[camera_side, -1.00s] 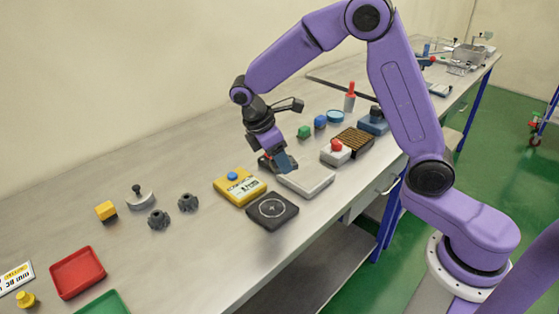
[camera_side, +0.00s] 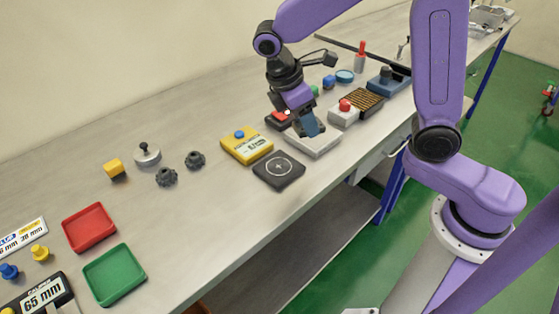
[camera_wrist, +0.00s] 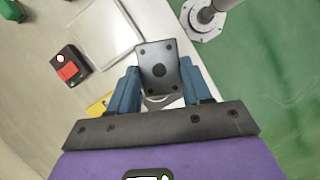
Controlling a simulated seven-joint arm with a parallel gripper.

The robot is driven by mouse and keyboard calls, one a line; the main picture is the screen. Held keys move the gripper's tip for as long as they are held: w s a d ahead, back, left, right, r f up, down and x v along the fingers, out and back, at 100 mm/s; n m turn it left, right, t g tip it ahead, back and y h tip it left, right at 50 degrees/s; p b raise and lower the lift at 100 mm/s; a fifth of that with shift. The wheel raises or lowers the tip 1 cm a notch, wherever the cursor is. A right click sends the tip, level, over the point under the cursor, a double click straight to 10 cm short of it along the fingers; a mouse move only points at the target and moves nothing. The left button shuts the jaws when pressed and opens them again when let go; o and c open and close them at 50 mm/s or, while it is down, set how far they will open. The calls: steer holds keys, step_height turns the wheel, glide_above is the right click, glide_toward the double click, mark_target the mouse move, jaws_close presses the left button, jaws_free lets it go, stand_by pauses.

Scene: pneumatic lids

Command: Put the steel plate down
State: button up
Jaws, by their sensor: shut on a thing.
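The steel plate (camera_wrist: 157,65) is a dark grey rectangle with small holes in the wrist view. My gripper (camera_wrist: 160,88) is shut on it, a blue finger at each side. In the side view my gripper (camera_side: 311,128) is over the back part of a flat white tray-like block (camera_side: 318,147). The plate cannot be made out there behind the fingers. In the wrist view the white block (camera_wrist: 105,35) lies left of the plate. I cannot tell whether the plate touches anything below.
A yellow gauge box (camera_side: 247,146) and a black pad with a ringed cross (camera_side: 279,170) stand left of the white block. A black box with a red top (camera_side: 279,119) is close behind my gripper. A red-button box (camera_side: 344,112) is at right. The bench's front edge is near.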

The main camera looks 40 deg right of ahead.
steer(key=s+r, duration=0.2)
steer(key=s, duration=0.6)
glide_above(280, 166)
steer(key=a, duration=0.1)
step_height(280, 166, down, 10)
steer(key=shift+r, duration=0.1)
steer(key=shift+w+a+f, duration=0.1)
steer(key=shift+w+f, duration=0.05)
steer(key=shift+f, duration=0.75)
steer(key=shift+w+a+f, duration=0.1)
steer(key=shift+f, duration=0.8)
steer(key=shift+f, duration=0.1)
steer(key=o, duration=1.3)
steer(key=shift+o, duration=0.2)
